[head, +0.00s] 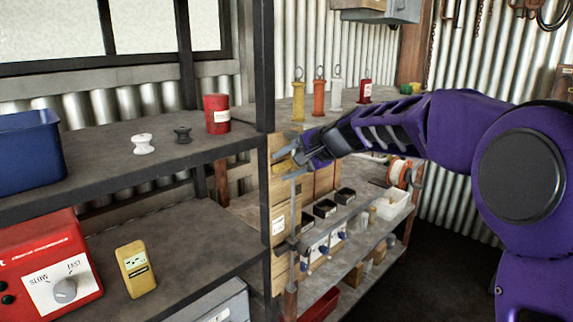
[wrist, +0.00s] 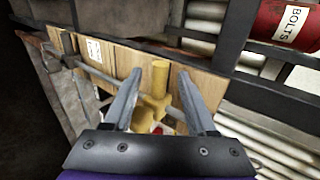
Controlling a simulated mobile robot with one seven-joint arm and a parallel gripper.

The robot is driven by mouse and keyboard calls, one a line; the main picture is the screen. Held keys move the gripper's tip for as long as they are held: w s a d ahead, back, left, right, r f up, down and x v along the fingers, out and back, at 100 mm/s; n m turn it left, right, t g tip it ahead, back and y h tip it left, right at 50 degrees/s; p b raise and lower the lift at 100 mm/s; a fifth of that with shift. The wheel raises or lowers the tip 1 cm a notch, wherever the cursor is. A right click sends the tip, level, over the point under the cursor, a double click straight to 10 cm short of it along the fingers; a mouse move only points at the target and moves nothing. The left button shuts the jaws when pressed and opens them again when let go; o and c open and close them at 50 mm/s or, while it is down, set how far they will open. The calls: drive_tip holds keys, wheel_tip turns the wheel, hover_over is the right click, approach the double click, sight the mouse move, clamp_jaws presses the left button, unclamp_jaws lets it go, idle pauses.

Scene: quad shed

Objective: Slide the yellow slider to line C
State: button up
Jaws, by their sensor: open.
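The yellow slider (wrist: 159,78) is in the middle of the wrist view, with a round knob on top and a wider block below, on a grey rod (wrist: 98,69). My gripper (wrist: 160,74) is open, with one finger on each side of the slider and gaps showing. In the head view my gripper (head: 291,157) is at the upper end of a wooden board (head: 282,256), and a bit of the slider (head: 282,161) shows beside it. The board also shows in the wrist view (wrist: 120,62). A white label (wrist: 94,50) is on it, too small to read; I cannot make out line C.
A dark shelf post (head: 265,90) stands close to the left of my gripper. A red BOLTS can (head: 216,114) is on the left shelf. Several coloured weights, including an orange one (head: 319,98), stand behind my gripper. The floor at lower right is clear.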

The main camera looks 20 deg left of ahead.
drive_tip(key=shift+c, duration=0.2)
clamp_jaws()
idle(1.2)
